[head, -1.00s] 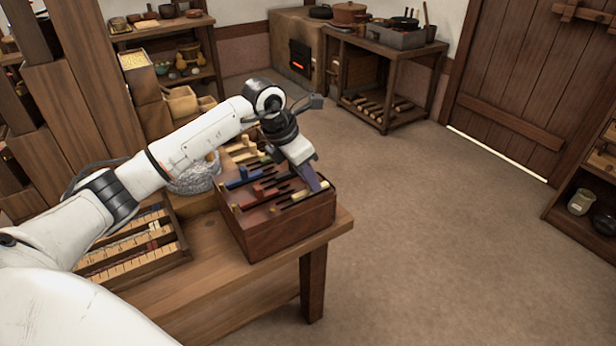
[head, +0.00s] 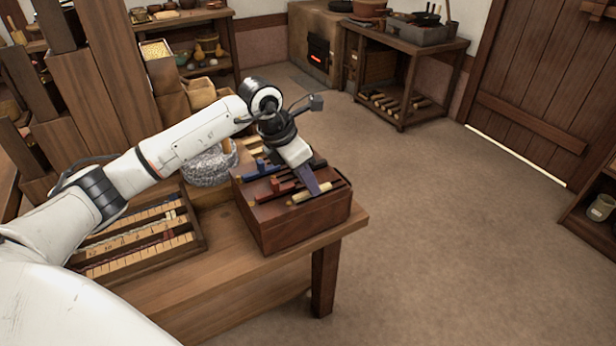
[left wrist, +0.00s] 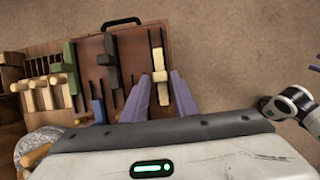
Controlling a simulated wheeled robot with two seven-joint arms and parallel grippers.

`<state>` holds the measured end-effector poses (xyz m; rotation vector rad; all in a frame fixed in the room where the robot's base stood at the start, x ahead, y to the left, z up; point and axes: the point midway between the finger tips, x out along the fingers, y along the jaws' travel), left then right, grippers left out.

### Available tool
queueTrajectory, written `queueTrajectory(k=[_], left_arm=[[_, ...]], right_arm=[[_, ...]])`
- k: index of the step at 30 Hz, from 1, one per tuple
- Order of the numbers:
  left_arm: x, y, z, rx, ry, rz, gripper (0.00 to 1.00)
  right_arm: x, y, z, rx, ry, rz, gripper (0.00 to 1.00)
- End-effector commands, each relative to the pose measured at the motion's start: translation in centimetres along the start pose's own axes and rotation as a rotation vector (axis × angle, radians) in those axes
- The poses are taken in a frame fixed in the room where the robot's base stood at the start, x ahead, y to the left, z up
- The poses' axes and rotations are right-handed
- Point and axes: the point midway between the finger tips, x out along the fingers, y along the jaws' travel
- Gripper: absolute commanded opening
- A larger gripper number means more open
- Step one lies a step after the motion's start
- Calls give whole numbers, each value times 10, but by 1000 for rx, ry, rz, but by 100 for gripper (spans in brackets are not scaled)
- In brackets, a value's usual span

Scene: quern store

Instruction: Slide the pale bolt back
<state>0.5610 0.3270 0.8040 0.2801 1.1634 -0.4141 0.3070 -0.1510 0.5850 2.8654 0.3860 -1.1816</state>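The pale bolt (head: 298,198) lies in the front slot of a dark red-brown wooden box (head: 290,232) in the head view. In the left wrist view the pale bolt (left wrist: 157,42) is a cream bar with a wider crosspiece. My left gripper (head: 314,190) reaches down over it from above. Only a purple sliver, perhaps my right gripper, shows at the left wrist view's right edge.
Beside the pale bolt are a red bolt (head: 280,188), a blue bolt (head: 262,168), a dark bolt (left wrist: 110,62) and a green bolt (left wrist: 69,68). A divided tray (head: 140,240) and a grey round stone-like vessel (head: 208,167) stand left on the table (head: 230,290). The floor right is clear.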

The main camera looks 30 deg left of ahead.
Motion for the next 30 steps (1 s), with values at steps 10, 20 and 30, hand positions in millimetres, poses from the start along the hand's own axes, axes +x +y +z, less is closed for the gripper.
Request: queueTrajectory(k=[10,20,30], left_arm=[[-1,0,2,0,-7,-1,36],[-50,1,2,1,-9,3,36],[-99,0,1,-1,-6,0,36]], right_arm=[[0,0,1,0,-1,0,31],[-1,0,0,0,-2,0,31],[-2,0,-1,-1,-3,0,31]])
